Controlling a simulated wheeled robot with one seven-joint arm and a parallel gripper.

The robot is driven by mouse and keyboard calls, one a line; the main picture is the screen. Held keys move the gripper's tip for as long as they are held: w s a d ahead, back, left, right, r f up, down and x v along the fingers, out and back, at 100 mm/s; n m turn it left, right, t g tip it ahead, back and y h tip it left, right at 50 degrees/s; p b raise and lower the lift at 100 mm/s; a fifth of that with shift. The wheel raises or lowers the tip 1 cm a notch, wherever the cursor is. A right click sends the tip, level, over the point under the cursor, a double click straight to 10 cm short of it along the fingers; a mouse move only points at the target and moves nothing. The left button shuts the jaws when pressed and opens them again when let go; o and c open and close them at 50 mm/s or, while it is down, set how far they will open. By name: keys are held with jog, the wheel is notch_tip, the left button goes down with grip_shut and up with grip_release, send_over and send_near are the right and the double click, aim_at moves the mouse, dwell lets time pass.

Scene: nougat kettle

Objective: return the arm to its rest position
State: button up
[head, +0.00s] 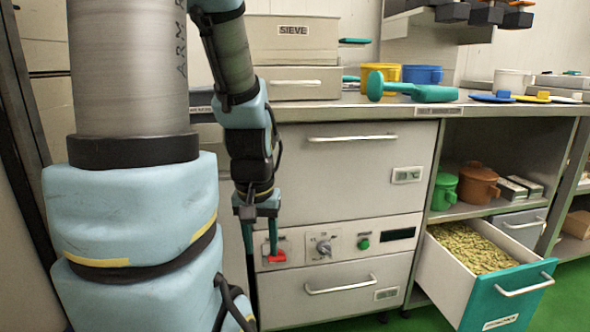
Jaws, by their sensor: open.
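My arm reaches down in the middle-left of the head view, in front of the grey cabinet (365,173). My gripper (261,250) points downward with its teal fingers apart. It is open and I see nothing between the fingers. One fingertip overlaps a red switch (277,258) on the control panel (340,244). I cannot tell whether it touches the switch.
A drawer with a teal front (506,297) stands open at the lower right, full of green-yellow pieces (468,249). The worktop (340,108) holds a sieve box (292,45), a teal scoop-like tool (425,92), yellow (380,79) and blue (423,75) containers.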

notch_tip(320, 180, up, 32)
jog(key=p, duration=3)
jog(key=shift+p, duration=0.35)
